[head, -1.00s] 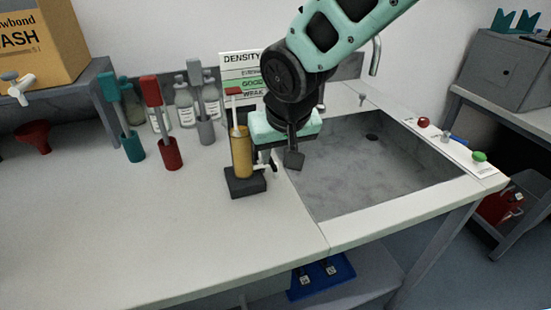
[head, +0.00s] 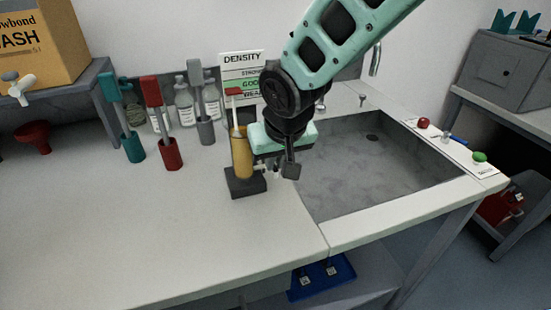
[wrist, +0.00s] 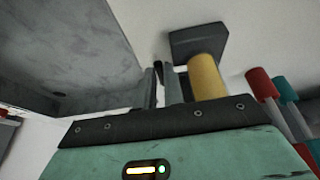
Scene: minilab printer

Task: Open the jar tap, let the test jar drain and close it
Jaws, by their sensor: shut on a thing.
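The test jar (head: 241,158) is a tall amber-filled cylinder standing upright on a dark square base (head: 245,187). A stem with a red top (head: 233,92) sticks up out of it. The jar tap (head: 261,168) juts from the jar's lower right side, toward the sink. My gripper (head: 284,171) is at the tap, pointing down just right of the jar, and is shut on the tap handle. The handle is mostly hidden by the fingers. In the wrist view the jar (wrist: 207,77) is right of my fingers (wrist: 161,88). I cannot see any liquid running out.
The grey sink (head: 375,185) lies right of the jar. Red (head: 171,152), teal (head: 132,146) and grey (head: 205,130) holders with upright paddles stand left and behind. A density sign (head: 243,62) stands at the back. The front left counter is clear.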

